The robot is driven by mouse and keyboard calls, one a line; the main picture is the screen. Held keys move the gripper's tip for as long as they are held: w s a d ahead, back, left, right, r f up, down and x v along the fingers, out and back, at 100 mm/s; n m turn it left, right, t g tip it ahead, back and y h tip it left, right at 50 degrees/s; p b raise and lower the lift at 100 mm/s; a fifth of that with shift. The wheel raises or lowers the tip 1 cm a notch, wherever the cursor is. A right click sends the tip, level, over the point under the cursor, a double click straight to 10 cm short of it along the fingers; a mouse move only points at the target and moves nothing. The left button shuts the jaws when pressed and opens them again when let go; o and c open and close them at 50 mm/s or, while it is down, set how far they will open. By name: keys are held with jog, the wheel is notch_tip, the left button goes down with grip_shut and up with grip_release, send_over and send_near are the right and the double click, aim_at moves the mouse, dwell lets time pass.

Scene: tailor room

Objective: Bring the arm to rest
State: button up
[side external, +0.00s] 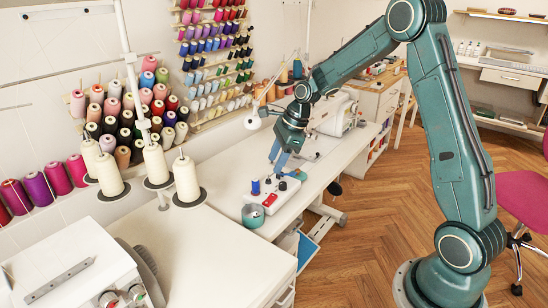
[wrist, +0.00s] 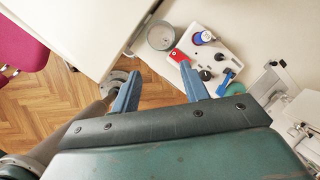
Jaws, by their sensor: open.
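My gripper (side external: 279,163) hangs over the white table (side external: 214,186), above a small white block with pegs (side external: 285,191). In the wrist view its two blue fingers (wrist: 159,72) are spread apart with nothing between them. The white block (wrist: 233,45) carries a blue spool (wrist: 203,37), a red piece (wrist: 177,56), another blue piece (wrist: 227,79) and dark knobs. In the wrist view the block lies beyond the right finger. Whether a fingertip touches anything on it I cannot tell.
A round teal-rimmed tin (side external: 253,215) stands on the table's edge beside the block. A white sewing machine (side external: 336,112) stands behind. Cream thread cones (side external: 186,180) and a white machine (side external: 70,262) are at the left. Wooden floor (side external: 370,225) is open at the right.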

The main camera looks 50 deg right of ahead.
jog(key=s+a+r+n+h, duration=0.2)
jog(key=s+a+r+n, duration=0.6)
jog(key=s+r+n, duration=0.45)
jog(key=s+a+r+n+t, duration=0.2)
jog(key=s+a+n, duration=0.1)
jog(key=s+n, duration=1)
jog(key=s, duration=0.3)
jog(key=shift+s+r+h, duration=0.2)
jog(key=shift+s+h, duration=0.1)
jog(key=shift+s, duration=0.1)
